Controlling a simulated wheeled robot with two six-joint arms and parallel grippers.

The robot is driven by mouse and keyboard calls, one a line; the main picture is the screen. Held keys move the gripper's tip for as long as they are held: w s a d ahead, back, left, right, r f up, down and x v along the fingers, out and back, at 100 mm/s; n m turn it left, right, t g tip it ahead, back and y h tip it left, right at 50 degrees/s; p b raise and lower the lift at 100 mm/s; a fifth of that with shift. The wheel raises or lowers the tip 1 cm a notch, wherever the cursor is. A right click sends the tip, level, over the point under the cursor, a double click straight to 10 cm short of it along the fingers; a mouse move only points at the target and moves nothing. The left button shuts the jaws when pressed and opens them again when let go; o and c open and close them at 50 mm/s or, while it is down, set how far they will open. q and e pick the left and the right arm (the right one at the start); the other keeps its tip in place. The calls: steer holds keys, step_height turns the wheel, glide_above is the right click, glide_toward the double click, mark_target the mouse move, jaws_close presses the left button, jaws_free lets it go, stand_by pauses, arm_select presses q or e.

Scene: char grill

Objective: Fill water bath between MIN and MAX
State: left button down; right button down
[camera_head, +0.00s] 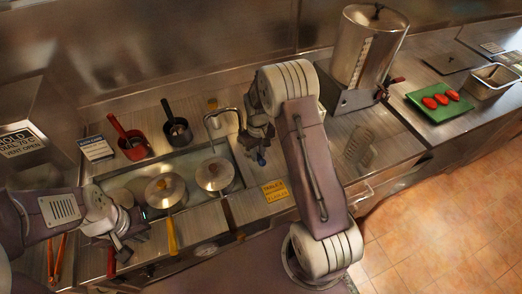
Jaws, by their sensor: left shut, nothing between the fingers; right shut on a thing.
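My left gripper (124,244) is shut and empty, low at the bath's front left. The water level and MIN and MAX marks cannot be made out.
A red pan (132,146) and a dark pan (178,131) sit behind the bath. A yellow label (275,190) lies right of it.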

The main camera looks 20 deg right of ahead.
steer(key=shift+a+m, duration=0.7)
steer(key=shift+m, duration=0.4)
steer(key=shift+w, duration=0.1)
steer(key=c, duration=1.3)
jaws_free()
step_height(320, 180, up, 9)
steer(key=shift+r+b, duration=0.1)
steer(key=shift+b, duration=0.6)
steer(key=shift+a, duration=0.1)
